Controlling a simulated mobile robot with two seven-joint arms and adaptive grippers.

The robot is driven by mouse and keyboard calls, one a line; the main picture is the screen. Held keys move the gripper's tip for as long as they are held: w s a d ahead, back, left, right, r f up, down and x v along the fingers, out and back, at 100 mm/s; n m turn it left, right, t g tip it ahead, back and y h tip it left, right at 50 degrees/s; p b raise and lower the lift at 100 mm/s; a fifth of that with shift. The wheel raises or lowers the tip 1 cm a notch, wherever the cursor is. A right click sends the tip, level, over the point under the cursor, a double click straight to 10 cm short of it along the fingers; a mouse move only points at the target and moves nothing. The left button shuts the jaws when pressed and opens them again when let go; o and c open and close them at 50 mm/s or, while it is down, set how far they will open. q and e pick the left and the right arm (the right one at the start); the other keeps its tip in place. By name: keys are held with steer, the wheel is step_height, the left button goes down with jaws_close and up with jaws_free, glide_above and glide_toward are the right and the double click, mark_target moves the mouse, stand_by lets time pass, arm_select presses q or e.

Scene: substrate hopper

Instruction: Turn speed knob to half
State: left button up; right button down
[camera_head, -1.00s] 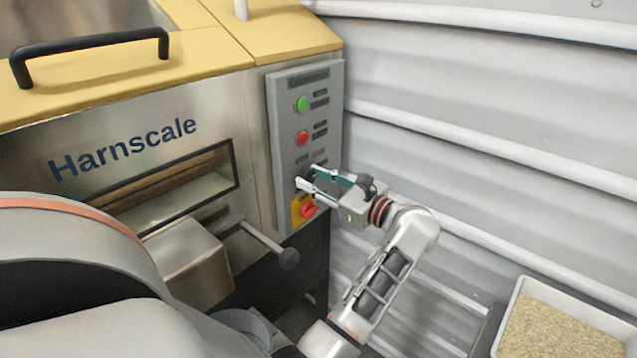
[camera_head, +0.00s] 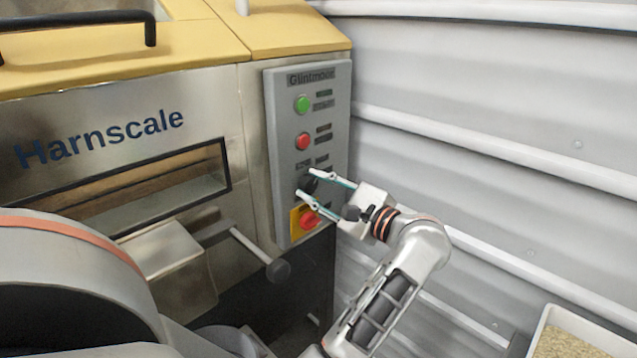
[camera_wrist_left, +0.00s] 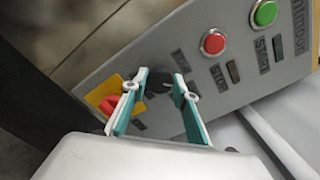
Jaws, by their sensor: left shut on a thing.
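The speed knob (camera_head: 308,183) is a small black dial on the grey control panel (camera_head: 284,215), below the red button and above the red switch on its yellow plate. My left gripper (camera_head: 306,182) reaches it from the right, with one finger above and one below. In the left wrist view the dark knob (camera_wrist_left: 158,84) sits between the two fingertips of my left gripper (camera_wrist_left: 162,82), which is shut on it. The fingers partly hide the knob, and I cannot read its setting. My right gripper is not in view.
A green button (camera_head: 302,104) and a red button (camera_head: 303,142) sit above the knob. A red switch (camera_head: 309,220) is close below the lower finger. A round-ended lever (camera_head: 278,270) sticks out at lower left. A ribbed wall (camera_head: 480,130) stands to the right.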

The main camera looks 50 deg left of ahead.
arm_select(q)
steer(key=shift+r, duration=0.1)
steer(key=o, duration=1.1)
steer(key=d, duration=0.7)
steer(key=shift+w+d, duration=0.2)
steer(key=shift+w, duration=0.2)
steer(key=shift+s, duration=0.1)
